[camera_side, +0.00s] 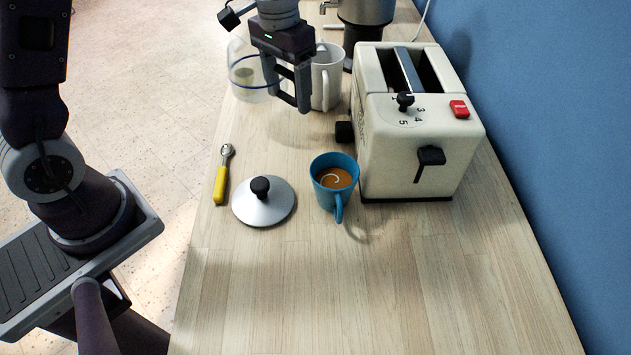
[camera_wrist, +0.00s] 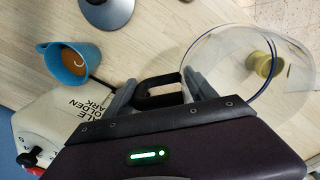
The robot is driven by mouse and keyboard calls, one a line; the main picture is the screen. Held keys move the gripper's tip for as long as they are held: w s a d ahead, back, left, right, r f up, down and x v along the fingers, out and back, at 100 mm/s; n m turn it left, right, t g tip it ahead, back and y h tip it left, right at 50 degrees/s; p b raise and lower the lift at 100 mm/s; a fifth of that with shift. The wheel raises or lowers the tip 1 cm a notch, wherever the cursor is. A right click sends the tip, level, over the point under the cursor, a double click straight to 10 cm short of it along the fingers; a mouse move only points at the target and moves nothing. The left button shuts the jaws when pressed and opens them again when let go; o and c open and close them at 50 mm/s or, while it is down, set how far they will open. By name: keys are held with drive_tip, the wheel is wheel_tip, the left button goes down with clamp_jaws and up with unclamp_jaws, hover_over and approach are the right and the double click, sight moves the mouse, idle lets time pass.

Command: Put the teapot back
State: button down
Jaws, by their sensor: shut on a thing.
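The teapot (camera_side: 242,80) is a clear glass pot with a dark blue band, at the back left of the counter in the side view. It also shows in the wrist view (camera_wrist: 225,58), tilted in the picture, with something yellowish inside or behind it. My gripper (camera_side: 294,98) is to the right of the glass and shut on the teapot's black handle (camera_wrist: 157,82). The fingers hide part of the handle. Whether the pot touches the counter is hard to tell. A silver lid with a black knob (camera_side: 263,205) lies on the counter in front.
A white mug (camera_side: 328,80) stands right beside my gripper. A cream toaster (camera_side: 415,150) stands to the right, by the blue wall. A blue cup of coffee (camera_side: 335,178) and a yellow-handled spoon (camera_side: 221,180) are near the lid. A metal appliance (camera_side: 366,22) stands behind. The front counter is clear.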

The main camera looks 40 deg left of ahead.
drive_tip(key=shift+w+d+r, duration=0.25)
drive_tip(key=shift+d+r, duration=0.25)
drive_tip(key=shift+d, duration=0.15)
wheel_tip(320, 180, down, 9)
drive_tip(key=shift+d+f, duration=0.1)
drive_tip(key=shift+d, duration=0.05)
drive_tip(key=shift+f, duration=0.1)
drive_tip(key=shift+c, duration=1.4)
unclamp_jaws()
